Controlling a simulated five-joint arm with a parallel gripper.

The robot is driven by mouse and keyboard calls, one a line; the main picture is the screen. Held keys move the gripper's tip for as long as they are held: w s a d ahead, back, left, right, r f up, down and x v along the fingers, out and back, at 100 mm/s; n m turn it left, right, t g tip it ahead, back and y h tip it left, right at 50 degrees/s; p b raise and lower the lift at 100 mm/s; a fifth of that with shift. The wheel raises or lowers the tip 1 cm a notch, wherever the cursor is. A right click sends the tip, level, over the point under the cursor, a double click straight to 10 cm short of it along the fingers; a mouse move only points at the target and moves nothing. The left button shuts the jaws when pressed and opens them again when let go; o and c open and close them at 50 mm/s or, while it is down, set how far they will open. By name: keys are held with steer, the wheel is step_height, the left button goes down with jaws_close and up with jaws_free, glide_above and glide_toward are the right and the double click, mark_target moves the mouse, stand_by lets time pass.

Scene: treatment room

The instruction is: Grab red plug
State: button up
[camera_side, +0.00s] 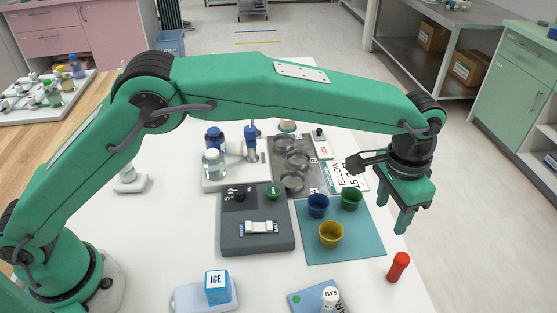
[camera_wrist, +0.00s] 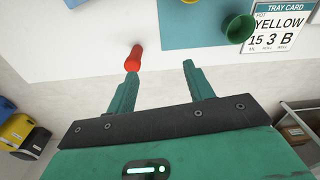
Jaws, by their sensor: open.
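The red plug (camera_side: 398,267) is a small red cylinder on the white table near its right edge, standing or tilted slightly in the side view. It also shows in the wrist view (camera_wrist: 135,58), in line with the left fingertip, whose tip meets its lower end in the picture. My gripper (camera_side: 389,218) is green, points down and hangs above the plug's level, behind it in the side view. Its two fingers (camera_wrist: 160,66) are spread apart with nothing between them. The plug is not between the fingers. I cannot tell whether the left finger touches it.
A teal mat (camera_side: 350,250) with blue (camera_side: 317,206), green (camera_side: 351,199) and yellow (camera_side: 331,235) cups lies left of the plug. A tray card (camera_wrist: 277,27) is behind. A grey block (camera_side: 240,240) and an ICE box (camera_side: 217,287) stand farther left. The table edge is close to the plug.

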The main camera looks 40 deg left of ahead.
mark_target(402, 258)
steer(key=shift+m, duration=0.4)
steer(key=d+f, duration=0.1)
steer(key=s+d+f, duration=0.1)
steer(key=d+f, duration=0.1)
steer(key=s+d+f, duration=0.1)
steer(key=d+f, duration=0.1)
steer(key=shift+s+d+f, duration=0.1)
steer(key=shift+d+f, duration=0.1)
steer(key=shift+f, duration=1.35)
steer(key=shift+f, duration=2.55)
steer(key=c, duration=1.1)
